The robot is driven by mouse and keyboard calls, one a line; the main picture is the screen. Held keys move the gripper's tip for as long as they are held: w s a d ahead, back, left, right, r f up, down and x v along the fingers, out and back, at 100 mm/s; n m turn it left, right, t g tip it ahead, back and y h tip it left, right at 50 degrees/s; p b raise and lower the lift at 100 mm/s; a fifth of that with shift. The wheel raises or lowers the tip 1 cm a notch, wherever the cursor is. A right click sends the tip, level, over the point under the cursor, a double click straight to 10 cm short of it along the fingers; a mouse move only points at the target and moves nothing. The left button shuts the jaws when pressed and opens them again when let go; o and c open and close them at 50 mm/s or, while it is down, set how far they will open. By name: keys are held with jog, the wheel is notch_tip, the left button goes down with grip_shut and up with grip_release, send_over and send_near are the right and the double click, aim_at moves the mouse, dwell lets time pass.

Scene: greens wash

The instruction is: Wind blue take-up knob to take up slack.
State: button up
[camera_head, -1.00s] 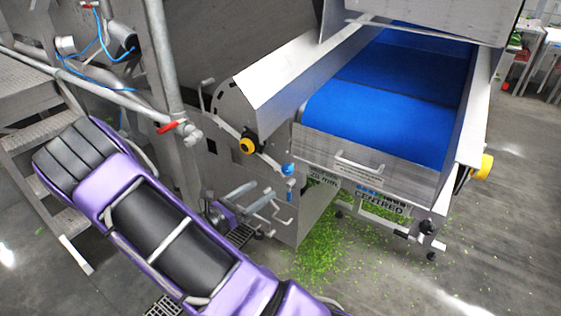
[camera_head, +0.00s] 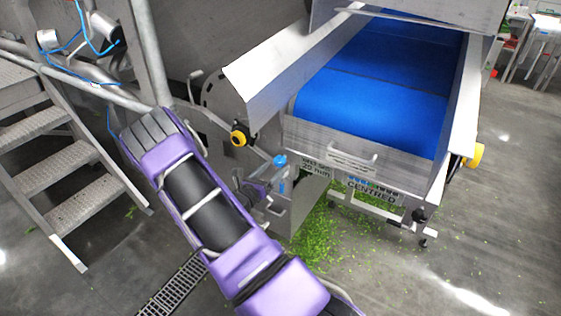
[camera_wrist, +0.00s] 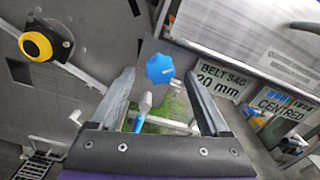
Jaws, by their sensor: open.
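The blue take-up knob (camera_head: 280,160) sits below the near left corner of the belt frame, above a small blue upright part (camera_head: 282,185). In the wrist view the knob (camera_wrist: 160,68) is ahead of my gripper (camera_wrist: 161,80), between the two fingertips in the picture. My gripper's fingers are apart with nothing held; I cannot tell whether either touches the knob. In the head view my gripper (camera_head: 273,196) is just below and left of the knob, partly hidden by my purple arm. The blue belt (camera_head: 365,100) lies in its metal frame.
A sag sign (camera_wrist: 220,78) and a CENTRED sign (camera_wrist: 283,105) hang under the frame. A yellow-black knob (camera_head: 239,138) is to the left. Metal steps (camera_head: 75,155) stand left. Green scraps (camera_head: 320,235) cover the floor below.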

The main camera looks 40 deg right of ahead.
aim_at(278, 163)
jog(key=shift+x, duration=2.3)
jog(key=shift+c, duration=0.2)
grip_shut()
jog(key=m+b, duration=0.2)
jog(key=m, duration=0.1)
jog(key=shift+f+m, duration=0.1)
jog(key=shift+m, duration=0.2)
jog(key=shift+m+b, duration=1.15)
jog(key=shift+m, duration=0.85)
